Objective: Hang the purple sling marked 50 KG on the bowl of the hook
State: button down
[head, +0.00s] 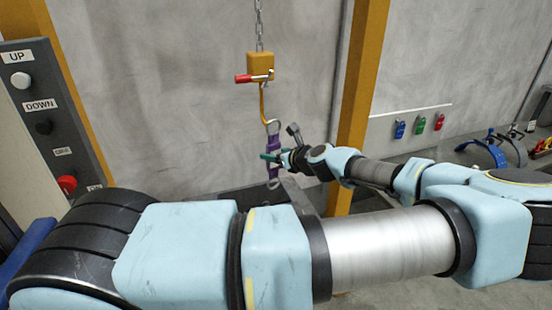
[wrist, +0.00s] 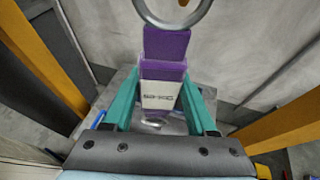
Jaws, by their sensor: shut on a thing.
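My gripper (head: 274,157) is shut on the purple sling (head: 274,143), with teal fingers on either side of its white label in the wrist view (wrist: 160,95). The label's dark print is blurred and hard to read there. The sling hangs upright, with a metal ring (head: 273,125) at its top and another ring (head: 273,184) below. The yellow hook (head: 263,103) hangs just above. Its lower end meets or overlaps the top ring in the head view; I cannot tell whether the ring sits in the bowl. The hook is not clear in the wrist view.
The hook hangs from an orange block (head: 260,66) with a red-tipped lever (head: 243,78), on a chain (head: 259,25). An orange post (head: 357,100) stands right of it, near my arm. A control panel (head: 50,115) is at left. Colored padlocks (head: 420,123) and a bench are at right.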

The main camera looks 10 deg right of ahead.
jog(key=d+b+x, duration=0.2)
jog(key=b+x, duration=0.1)
jog(key=x, duration=0.5)
jog(key=shift+w+f, duration=0.2)
jog(key=shift+w, duration=0.3)
dwell(0.6)
jog(key=shift+a, duration=0.15)
dwell(0.4)
jog(key=shift+c, duration=0.6)
grip_release()
jog(key=shift+f, duration=0.1)
jog(key=shift+s+b, duration=0.1)
jog(key=shift+b, duration=0.2)
